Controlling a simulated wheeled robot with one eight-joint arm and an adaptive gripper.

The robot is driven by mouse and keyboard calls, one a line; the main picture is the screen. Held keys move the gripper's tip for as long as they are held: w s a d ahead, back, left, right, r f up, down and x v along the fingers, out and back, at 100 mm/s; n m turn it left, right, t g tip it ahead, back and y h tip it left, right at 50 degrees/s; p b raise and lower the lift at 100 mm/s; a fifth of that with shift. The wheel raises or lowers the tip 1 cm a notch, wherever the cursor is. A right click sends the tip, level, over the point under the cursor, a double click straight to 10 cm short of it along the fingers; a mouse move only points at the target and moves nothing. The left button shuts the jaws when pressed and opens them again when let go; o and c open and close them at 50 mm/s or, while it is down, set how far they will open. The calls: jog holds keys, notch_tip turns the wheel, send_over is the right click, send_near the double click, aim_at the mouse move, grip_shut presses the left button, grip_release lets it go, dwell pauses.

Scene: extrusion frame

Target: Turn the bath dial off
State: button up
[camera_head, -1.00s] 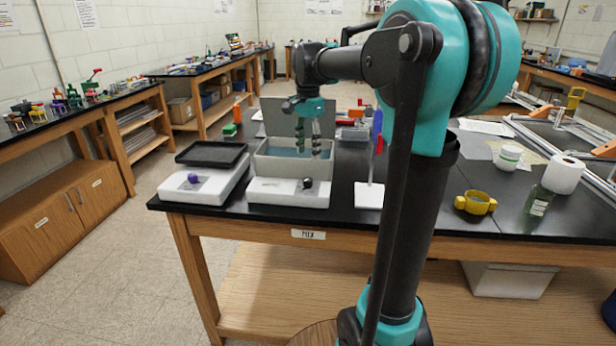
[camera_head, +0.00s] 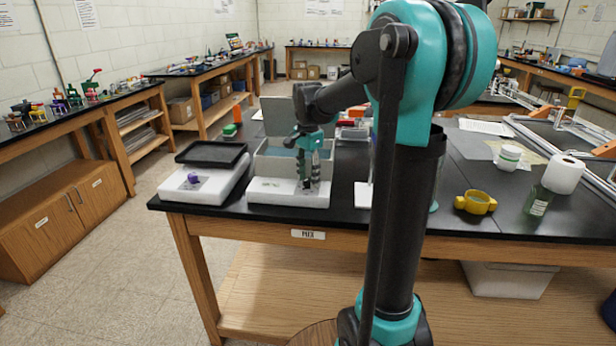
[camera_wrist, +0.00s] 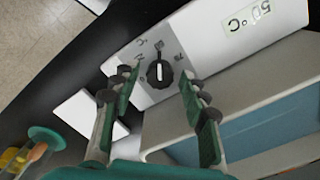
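The bath (camera_head: 262,190) is a white and grey unit with an open grey lid and blue water, at the front of the black bench. The pointer runs nearly up and down in the wrist view. My gripper (camera_head: 308,187) points down at the panel and hides the dial in the head view. In the wrist view my gripper (camera_wrist: 160,78) is open, with one finger on each side of the dial and gaps visible to both.
A white device with a dark tray (camera_head: 210,153) and purple knob stands left of the bath. A yellow ring-shaped part (camera_head: 476,202), green bottle (camera_head: 538,201) and paper roll (camera_head: 563,174) stand to the right.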

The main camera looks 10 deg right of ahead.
grip_shut()
jog(key=shift+n, duration=0.3)
jog(key=n, duration=0.9)
jog(key=shift+n, duration=0.4)
jog(key=n, duration=0.3)
jog(key=shift+n, duration=0.3)
jog(key=n, duration=0.3)
jog(key=shift+n, duration=0.3)
jog(key=n, duration=0.6)
jog(key=shift+a, duration=0.1)
jog(key=shift+n, duration=0.3)
